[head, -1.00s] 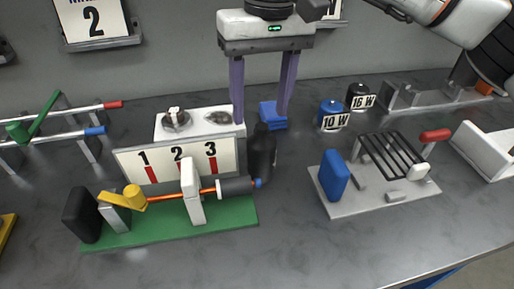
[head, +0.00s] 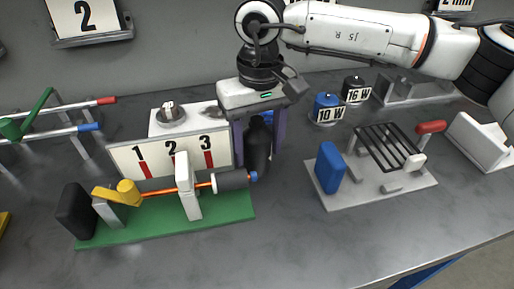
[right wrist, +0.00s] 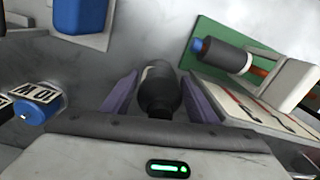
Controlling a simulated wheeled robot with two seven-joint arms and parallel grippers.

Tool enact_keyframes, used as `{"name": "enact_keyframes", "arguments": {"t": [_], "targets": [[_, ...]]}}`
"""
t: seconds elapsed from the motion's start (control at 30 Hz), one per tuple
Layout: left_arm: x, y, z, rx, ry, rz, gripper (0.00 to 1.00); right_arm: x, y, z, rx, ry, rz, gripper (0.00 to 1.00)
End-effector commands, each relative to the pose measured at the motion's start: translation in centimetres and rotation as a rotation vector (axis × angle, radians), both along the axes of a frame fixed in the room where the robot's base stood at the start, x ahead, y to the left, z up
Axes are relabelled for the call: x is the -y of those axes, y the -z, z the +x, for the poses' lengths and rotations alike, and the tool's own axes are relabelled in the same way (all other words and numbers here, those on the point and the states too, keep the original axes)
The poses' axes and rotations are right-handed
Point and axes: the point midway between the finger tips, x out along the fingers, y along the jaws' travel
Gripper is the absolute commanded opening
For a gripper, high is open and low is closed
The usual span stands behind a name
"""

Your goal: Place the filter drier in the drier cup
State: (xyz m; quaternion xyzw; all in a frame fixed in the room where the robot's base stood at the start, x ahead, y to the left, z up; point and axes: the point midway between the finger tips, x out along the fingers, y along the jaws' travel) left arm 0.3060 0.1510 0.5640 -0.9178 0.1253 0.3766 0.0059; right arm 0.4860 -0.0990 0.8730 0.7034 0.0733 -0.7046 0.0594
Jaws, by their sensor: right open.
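The black bottle-shaped body that looks like the filter drier (head: 258,158) stands upright beside the right end of the green board. My right gripper (head: 259,140) points down over it, open, with one purple finger on each side. In the right wrist view the drier (right wrist: 160,92) is between the spread fingers (right wrist: 160,98), with a gap showing on each side. Its lower part is hard to see there. I cannot clearly identify the drier cup. A blue piece behind the drier is mostly hidden by the gripper. My left gripper is not in view.
The green board (head: 150,234) carries a copper tube with a grey cylinder (head: 231,180) close to the drier. A numbered panel (head: 128,160) stands behind it. At right are a grey plate (head: 340,201) with a blue block (head: 330,167) and blue and black canisters. The front bench is clear.

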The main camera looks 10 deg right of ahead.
Motion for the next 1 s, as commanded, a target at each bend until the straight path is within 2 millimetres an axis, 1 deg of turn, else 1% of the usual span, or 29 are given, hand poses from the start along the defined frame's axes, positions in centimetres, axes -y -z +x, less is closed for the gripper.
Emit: {"name": "enact_keyframes", "arguments": {"t": [0.1,0.13,0.37,0.57,0.67,0.77,0.87,1.0], "targets": [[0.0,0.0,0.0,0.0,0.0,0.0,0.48,0.0,0.0,0.0,0.0,0.0,0.0,0.54],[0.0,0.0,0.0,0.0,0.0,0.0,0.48,0.0,0.0,0.0,0.0,0.0,0.0,0.52],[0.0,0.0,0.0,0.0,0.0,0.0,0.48,0.0,-0.1,0.0,0.001,0.0,0.0,0.13],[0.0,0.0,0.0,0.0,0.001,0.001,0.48,0.0,-0.2,0.0,0.001,0.0,0.0,0.13],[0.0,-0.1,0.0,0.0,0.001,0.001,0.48,0.0,-0.9,0.1,0.002,0.0,0.0,0.13],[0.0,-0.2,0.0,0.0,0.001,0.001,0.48,-0.1,-2.3,0.1,0.004,-0.001,0.003,0.13],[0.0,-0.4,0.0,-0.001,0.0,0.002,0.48,-0.1,-4.7,0.1,0.006,-0.001,0.002,0.13],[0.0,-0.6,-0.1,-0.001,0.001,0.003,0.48,-0.1,-8.6,0.1,0.005,-0.001,0.003,0.13]]}}
